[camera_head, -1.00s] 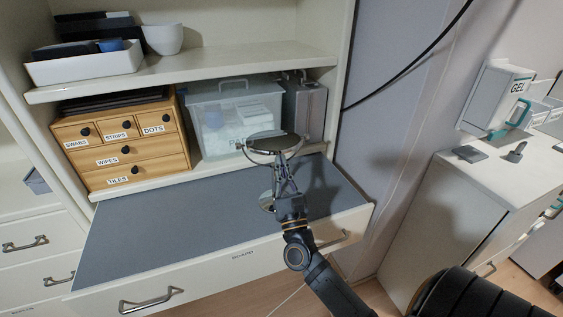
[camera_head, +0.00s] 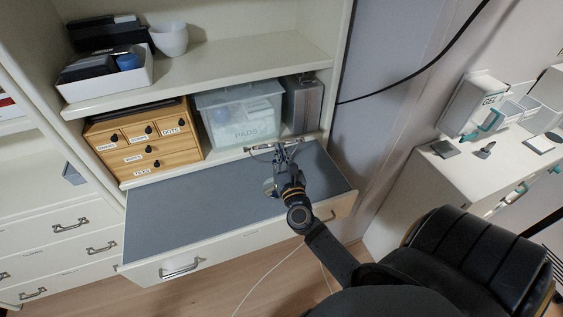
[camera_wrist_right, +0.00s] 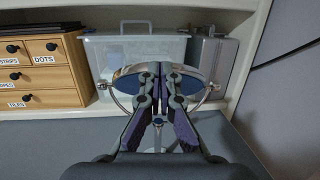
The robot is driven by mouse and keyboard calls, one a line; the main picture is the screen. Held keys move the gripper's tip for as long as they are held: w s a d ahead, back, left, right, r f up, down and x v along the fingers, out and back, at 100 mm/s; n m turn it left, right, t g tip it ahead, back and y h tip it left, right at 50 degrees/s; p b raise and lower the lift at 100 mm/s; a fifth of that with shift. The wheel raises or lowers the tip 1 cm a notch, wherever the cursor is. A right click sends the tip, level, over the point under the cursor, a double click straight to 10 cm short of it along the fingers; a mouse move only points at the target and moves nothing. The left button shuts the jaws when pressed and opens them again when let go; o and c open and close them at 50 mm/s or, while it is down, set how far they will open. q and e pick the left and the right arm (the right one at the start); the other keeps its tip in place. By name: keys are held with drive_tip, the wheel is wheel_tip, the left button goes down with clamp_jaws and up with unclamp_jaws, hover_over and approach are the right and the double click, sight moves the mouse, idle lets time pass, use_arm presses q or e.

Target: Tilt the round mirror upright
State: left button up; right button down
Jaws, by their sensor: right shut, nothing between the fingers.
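The round mirror (camera_head: 262,148) stands on the pulled-out grey shelf in front of the cabinet. In the head view it is nearly edge-on, a thin band. Its base (camera_head: 268,187) shows just left of my right gripper. In the right wrist view the mirror's disc (camera_wrist_right: 128,86) shows on both sides of the fingers, held in a curved metal yoke. My right gripper (camera_head: 283,153) is shut and empty, its tips at the middle of the disc. The fingers (camera_wrist_right: 161,72) hide the disc's middle; whether they touch it is unclear. My left gripper is out of view.
Behind the mirror are a clear PADS bin (camera_head: 238,112) and a grey case (camera_head: 303,104). A wooden drawer box (camera_head: 150,150) stands left of them. The grey pull-out surface (camera_head: 190,222) is clear on the left. A black padded seat (camera_head: 475,262) is at the lower right.

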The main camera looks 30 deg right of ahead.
drive_tip(key=shift+w+d+r+p, duration=0.3)
drive_tip(key=shift+w+r+p, duration=0.15)
drive_tip(key=shift+w+r, duration=0.3)
drive_tip(key=shift+w+d+r+p, duration=0.25)
drive_tip(key=shift+w+r+p, duration=0.2)
drive_tip(key=shift+w+r, duration=0.3)
drive_tip(key=shift+s, duration=0.2)
